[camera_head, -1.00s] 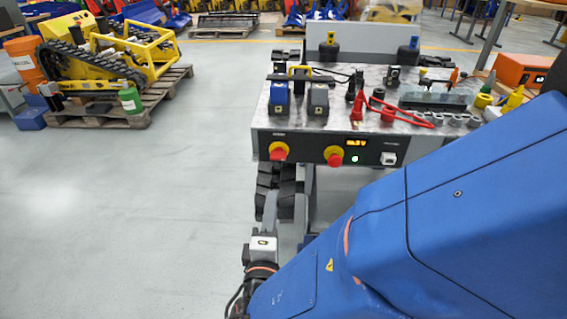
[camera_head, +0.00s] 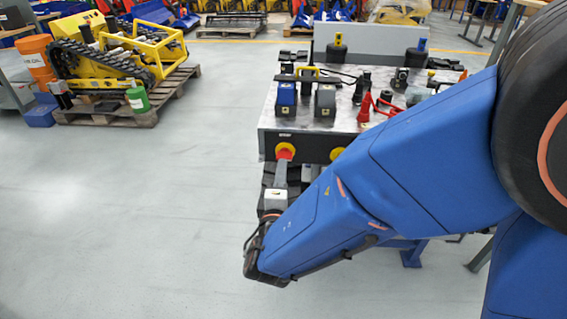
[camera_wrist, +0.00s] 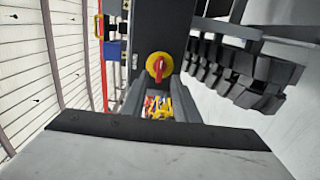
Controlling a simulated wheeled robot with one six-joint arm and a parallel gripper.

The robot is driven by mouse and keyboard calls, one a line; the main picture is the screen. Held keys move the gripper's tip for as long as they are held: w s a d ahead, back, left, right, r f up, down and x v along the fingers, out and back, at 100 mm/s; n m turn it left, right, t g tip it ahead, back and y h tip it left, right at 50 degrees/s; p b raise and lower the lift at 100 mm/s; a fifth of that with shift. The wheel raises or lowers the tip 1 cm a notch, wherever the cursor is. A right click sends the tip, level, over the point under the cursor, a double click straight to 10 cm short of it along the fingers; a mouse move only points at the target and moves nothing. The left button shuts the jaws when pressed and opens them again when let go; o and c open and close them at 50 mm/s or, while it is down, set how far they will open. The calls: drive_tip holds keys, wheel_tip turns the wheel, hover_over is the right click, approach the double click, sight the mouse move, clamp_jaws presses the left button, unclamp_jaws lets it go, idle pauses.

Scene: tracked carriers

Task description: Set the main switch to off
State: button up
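The front panel (camera_head: 310,146) of the tracked carrier has a rotary switch (camera_head: 284,152) with a red handle and a yellow ring at its left. The label above it is too small to read. In the wrist view the switch (camera_wrist: 159,66) is in clear sight, its red handle lying along the picture's vertical. My gripper (camera_head: 280,168) is in front of and just below this switch. In the wrist view the two dark fingers of my gripper (camera_wrist: 159,92) are apart, with nothing held, and point at the switch without visibly gripping it.
A second red-and-yellow knob (camera_head: 337,153) sits to the right, partly hidden by my arm. A blue block (camera_head: 286,95) and a grey block (camera_head: 325,98) stand on the carrier's top. Black track (camera_wrist: 250,75) lies at the right in the wrist view. Floor at left is free.

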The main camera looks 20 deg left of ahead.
sight(284, 156)
drive_tip(key=shift+x, duration=2.5)
clamp_jaws()
